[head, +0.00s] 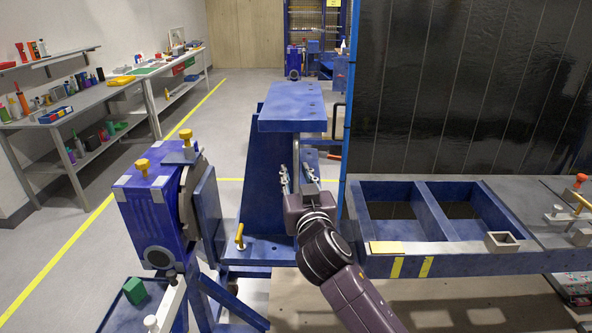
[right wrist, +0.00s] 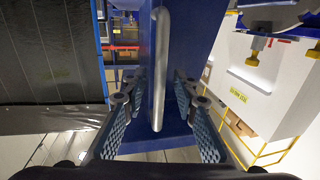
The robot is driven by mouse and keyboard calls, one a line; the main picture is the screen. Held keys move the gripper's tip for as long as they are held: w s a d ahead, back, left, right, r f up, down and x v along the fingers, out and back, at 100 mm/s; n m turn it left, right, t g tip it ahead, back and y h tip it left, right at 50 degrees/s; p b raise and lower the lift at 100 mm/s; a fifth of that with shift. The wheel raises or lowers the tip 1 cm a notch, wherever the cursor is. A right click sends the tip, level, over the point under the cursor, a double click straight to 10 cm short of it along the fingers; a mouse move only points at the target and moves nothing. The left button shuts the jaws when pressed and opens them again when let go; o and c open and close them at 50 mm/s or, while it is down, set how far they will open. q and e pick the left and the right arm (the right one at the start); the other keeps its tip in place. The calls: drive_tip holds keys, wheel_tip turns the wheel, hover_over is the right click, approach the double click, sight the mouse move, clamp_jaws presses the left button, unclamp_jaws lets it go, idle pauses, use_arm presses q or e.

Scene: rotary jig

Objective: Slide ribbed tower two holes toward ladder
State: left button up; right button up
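The ribbed tower (head: 268,165) is a tall blue upright with a slanted rib and a flat top plate with holes. A yellow-handled pin (head: 240,237) stands at its blue base plate (head: 265,250). My right gripper (head: 300,177) is in front of the tower's right side. In the right wrist view its fingers (right wrist: 157,105) are open, on either side of an upright metal bar (right wrist: 160,65) in front of a blue surface, with gaps at both sides. My left gripper is not in view. Yellow rails with rungs (right wrist: 265,155) show at lower right in the right wrist view; I cannot tell if they are the ladder.
A blue rotary unit (head: 150,215) with yellow knobs stands left of the tower. A blue-framed table (head: 470,262) with open bays is at right, below a dark panel (head: 460,90). Shelves (head: 100,95) line the left wall. Floor between shelves and jig is clear.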

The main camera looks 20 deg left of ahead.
drive_tip(key=shift+w+a, duration=0.15)
drive_tip(key=shift+w, duration=0.1)
drive_tip(key=shift+c, duration=0.4)
clamp_jaws()
